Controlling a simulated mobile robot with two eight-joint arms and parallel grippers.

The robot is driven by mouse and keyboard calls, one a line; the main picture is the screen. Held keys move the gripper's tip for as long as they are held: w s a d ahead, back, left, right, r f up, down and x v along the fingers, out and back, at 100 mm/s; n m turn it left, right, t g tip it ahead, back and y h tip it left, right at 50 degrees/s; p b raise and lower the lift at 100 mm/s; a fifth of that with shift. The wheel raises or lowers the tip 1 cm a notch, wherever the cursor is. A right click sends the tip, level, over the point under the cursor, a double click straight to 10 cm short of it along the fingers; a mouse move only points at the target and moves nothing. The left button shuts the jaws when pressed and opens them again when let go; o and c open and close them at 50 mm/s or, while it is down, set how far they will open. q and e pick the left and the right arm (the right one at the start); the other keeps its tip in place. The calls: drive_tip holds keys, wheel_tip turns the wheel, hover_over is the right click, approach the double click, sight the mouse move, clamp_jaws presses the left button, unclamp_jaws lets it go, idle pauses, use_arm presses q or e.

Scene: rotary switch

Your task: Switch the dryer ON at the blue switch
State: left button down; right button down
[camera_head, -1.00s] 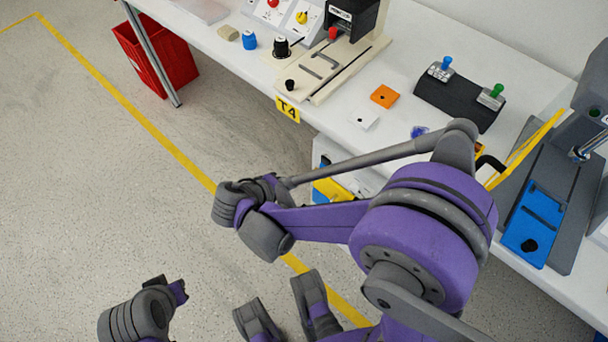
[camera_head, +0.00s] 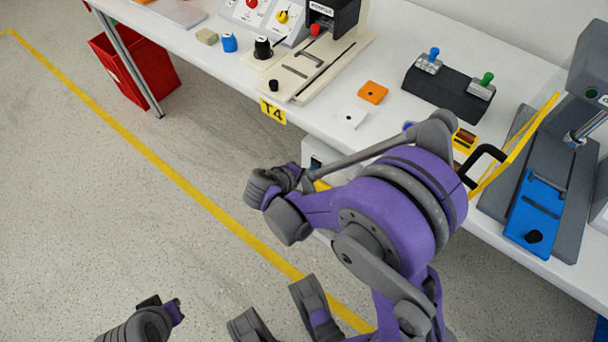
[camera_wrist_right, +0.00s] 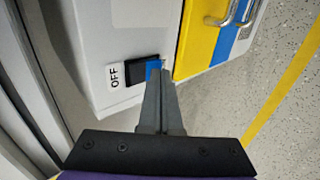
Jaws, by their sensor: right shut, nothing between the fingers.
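In the right wrist view, the blue switch (camera_wrist_right: 153,69) is partly covered by my fingertips, beside a black plate (camera_wrist_right: 141,72). A white label reading OFF (camera_wrist_right: 114,75) is left of it, on a light grey box (camera_wrist_right: 98,28). My right gripper (camera_wrist_right: 161,72) is shut and empty, its tips at the switch; contact cannot be told. In the head view, the box (camera_head: 315,150) shows only in part under the table edge, behind my right arm, which hides the right gripper there. My left gripper cannot be made out.
A yellow panel with a metal handle (camera_wrist_right: 200,52) adjoins the box. Above is the white table (camera_head: 395,60) with a black fixture (camera_head: 448,92), a blue plate (camera_head: 533,205) and an orange tile (camera_head: 372,92). A red bin (camera_head: 135,70) stands left. The floor in front is clear.

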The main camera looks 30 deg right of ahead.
drive_tip(key=shift+w+d+f, duration=0.1)
drive_tip(key=shift+d, duration=0.1)
idle(0.4)
drive_tip(key=shift+r+p, duration=0.45)
drive_tip(key=shift+r, duration=0.4)
